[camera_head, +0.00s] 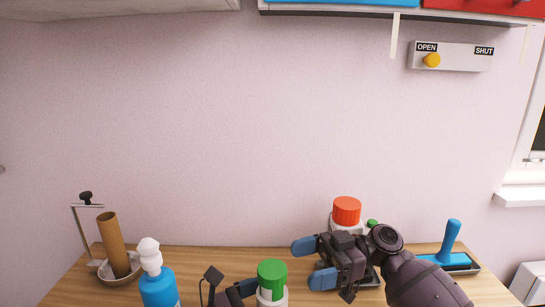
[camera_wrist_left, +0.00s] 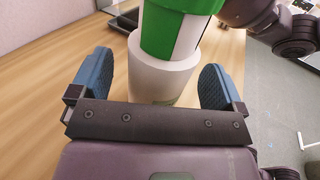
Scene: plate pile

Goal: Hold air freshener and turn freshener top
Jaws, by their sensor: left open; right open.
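The air freshener with a green top (camera_head: 272,272) and white body stands at the bottom middle of the head view. In the left wrist view, its white body (camera_wrist_left: 160,72) is between the blue fingers of my left gripper (camera_wrist_left: 155,90), with space visible on both sides. The green top (camera_wrist_left: 172,30) rises above the fingers and runs out of the frame.
A red-topped container (camera_head: 346,211) stands behind my right gripper. A blue bottle with a white pump (camera_head: 158,285) and a brown tube in a dish (camera_head: 113,247) are at left. The wall is behind the wooden counter (camera_head: 215,262).

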